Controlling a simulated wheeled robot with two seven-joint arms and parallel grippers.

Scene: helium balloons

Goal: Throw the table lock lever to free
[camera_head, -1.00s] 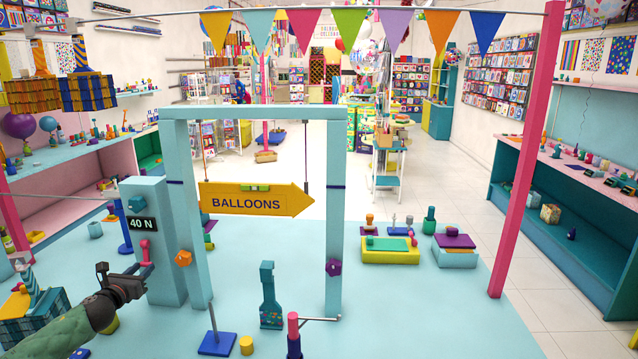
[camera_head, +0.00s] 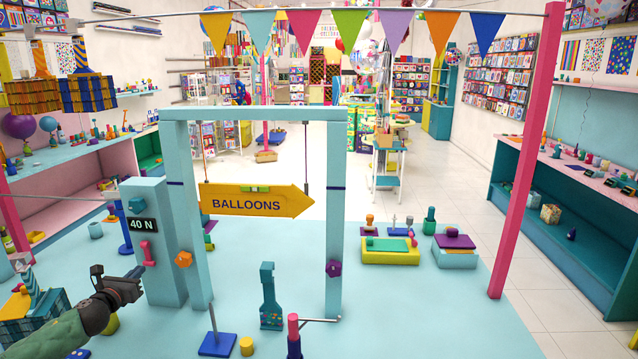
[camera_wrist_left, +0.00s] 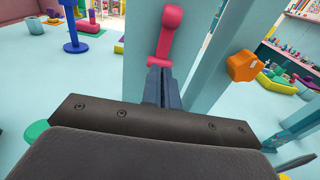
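A pink lever (camera_head: 148,252) is on the front of the teal post (camera_head: 165,285), below the 40 N sign. It stands nearly upright, with a thick end at top and bottom. It also shows in the left wrist view (camera_wrist_left: 171,35), just beyond my fingertips. My left gripper (camera_head: 139,284) is below and slightly left of the lever in the head view. Its two fingers (camera_wrist_left: 162,78) lie together, with nothing visible between them. I cannot tell whether the fingertips touch the lever's lower end. My right gripper is not in view.
An orange knob (camera_head: 184,259) sits right of the post. A teal frame holds the yellow BALLOONS arrow (camera_head: 255,203). A blue stand (camera_head: 217,344), a yellow cylinder (camera_head: 246,345) and a teal bottle-shaped piece (camera_head: 270,300) stand near the front.

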